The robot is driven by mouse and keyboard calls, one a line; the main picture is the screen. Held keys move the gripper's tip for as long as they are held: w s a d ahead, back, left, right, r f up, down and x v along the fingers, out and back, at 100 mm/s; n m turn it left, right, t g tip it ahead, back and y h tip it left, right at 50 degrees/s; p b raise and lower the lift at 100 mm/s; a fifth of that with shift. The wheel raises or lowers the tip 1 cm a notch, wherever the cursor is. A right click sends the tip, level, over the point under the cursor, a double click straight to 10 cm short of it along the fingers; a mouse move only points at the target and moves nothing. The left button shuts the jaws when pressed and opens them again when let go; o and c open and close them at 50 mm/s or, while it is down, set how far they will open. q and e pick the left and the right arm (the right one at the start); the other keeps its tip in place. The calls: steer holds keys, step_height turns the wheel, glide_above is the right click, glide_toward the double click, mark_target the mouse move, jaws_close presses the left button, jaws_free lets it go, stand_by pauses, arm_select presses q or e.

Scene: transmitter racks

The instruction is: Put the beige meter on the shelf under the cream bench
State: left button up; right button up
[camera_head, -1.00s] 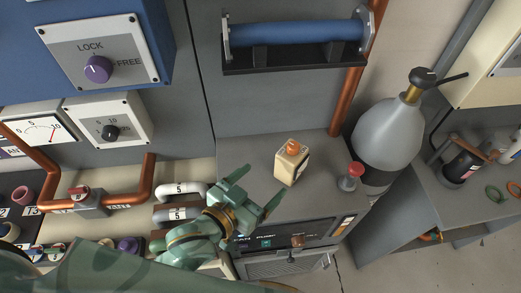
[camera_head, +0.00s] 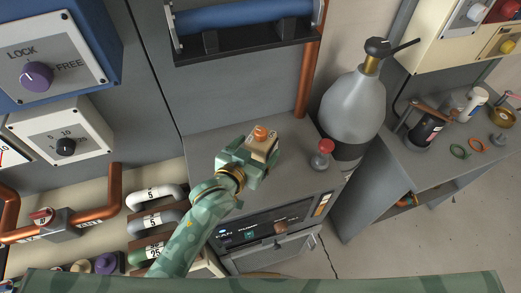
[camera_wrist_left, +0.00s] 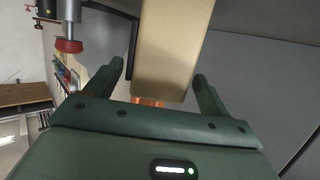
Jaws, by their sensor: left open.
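The beige meter (camera_head: 263,146), a small block with an orange knob on top, stands on the grey cabinet top (camera_head: 205,140). My left gripper (camera_head: 248,164) is open at the meter, with its fingers on either side. In the left wrist view the meter (camera_wrist_left: 172,50) lies between the two green fingers of the left gripper (camera_wrist_left: 158,75); a gap shows on both sides. Its lower end and orange knob are partly hidden by the gripper. A cream unit (camera_head: 440,45) hangs at the upper right above a grey bench, with an open shelf space (camera_head: 395,196) below. My right gripper is out of view.
A red-knobbed plunger (camera_head: 321,155) stands just right of the meter, and a large grey bottle (camera_head: 352,105) behind it. The grey bench top (camera_head: 424,170) at the right carries a dark can, rings and small parts. Copper pipes (camera_head: 95,215) run at the left. Open floor lies at lower right.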

arm_select(q)
steer(key=x, duration=0.3)
steer(key=shift+f, duration=0.2)
steer(key=shift+r, duration=0.1)
steer(key=c, duration=1.4)
